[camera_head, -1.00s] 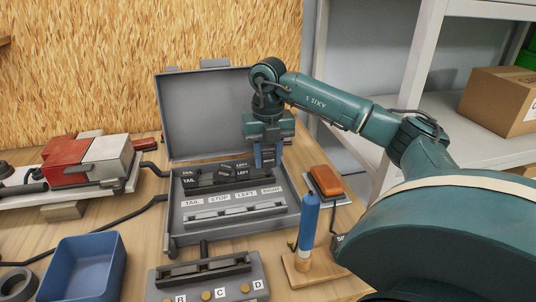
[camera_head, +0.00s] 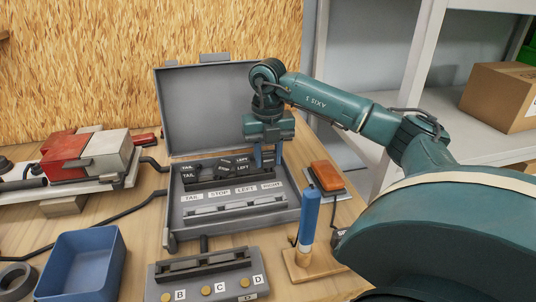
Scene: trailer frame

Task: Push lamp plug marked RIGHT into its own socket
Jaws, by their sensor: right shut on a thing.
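The open grey case (camera_head: 172,215) stands on the bench. Its label strip reads TAIL, STOP, LEFT and RIGHT, and the RIGHT label (camera_head: 271,185) is at the right end. Black plugs (camera_head: 215,172) marked TAIL, STOP and LEFT sit in a row behind the strip. My right gripper (camera_head: 268,160) points down at the right end of that row, behind the RIGHT label. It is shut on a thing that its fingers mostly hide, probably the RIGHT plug. I cannot read a mark on it or tell how deep it sits. My left gripper is out of view.
A block with knobs (camera_head: 200,268) lettered B, C and D stands in front of the case. A blue-handled tool on a wooden stand (camera_head: 306,236) and an orange lamp (camera_head: 326,176) are to the right. A blue bin (camera_head: 82,265) is front left.

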